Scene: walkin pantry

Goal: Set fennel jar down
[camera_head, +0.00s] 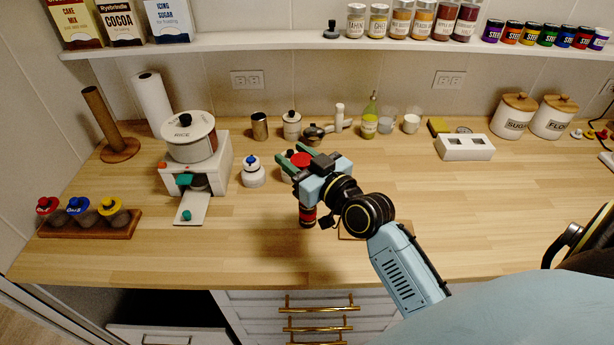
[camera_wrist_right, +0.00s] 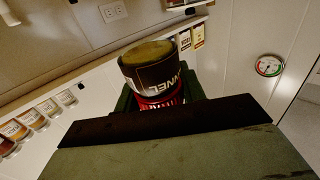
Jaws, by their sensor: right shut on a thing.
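The fennel jar (camera_head: 307,216) is a small dark jar with a red lid. My right gripper (camera_head: 292,158) is shut on it near the lid, over the middle of the wooden counter (camera_head: 245,235). The jar looks upright, and its lower body shows under the gripper in the head view. The wrist view shows the jar (camera_wrist_right: 155,72) with its dark label, part of the name, and its olive underside facing the camera, so it appears clear of the counter. The gripper hides part of the jar. My left gripper is not in view.
A wooden board (camera_head: 350,235) lies partly hidden under my right arm. A white lidded jar (camera_head: 253,172) and a white stand with a rice pot (camera_head: 190,138) are to the left. A white holder (camera_head: 465,147) is to the right. The front middle counter is clear.

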